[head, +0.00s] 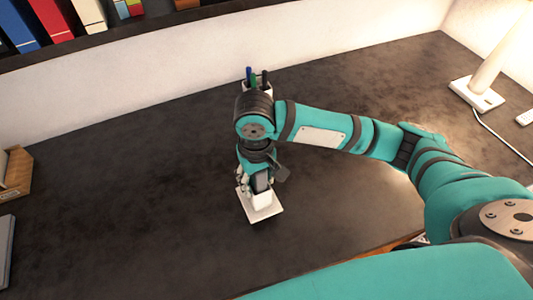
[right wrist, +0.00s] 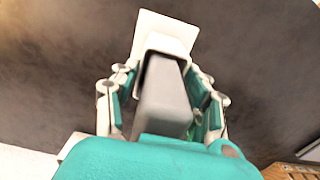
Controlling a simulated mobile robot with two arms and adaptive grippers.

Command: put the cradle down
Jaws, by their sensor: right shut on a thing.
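The cradle is a white piece with a square flat base plate (head: 262,213) and a small raised block. It shows near the middle of the desk in the head view, and at the top of the right wrist view (right wrist: 160,25). My right gripper (head: 257,186) points down over it and is shut, with its fingers on both sides. A grey block (right wrist: 163,100) sits between the fingers and runs into the cradle's white block. The plate looks about level, on or just above the desk; I cannot tell if it touches. My left gripper is out of view.
A white pen cup (head: 257,87) stands behind my right wrist on the dark desk (head: 130,160). A lamp base (head: 477,94) with a cord is at the right. A wooden box (head: 15,174) is at the left edge. The desk left of the cradle is clear.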

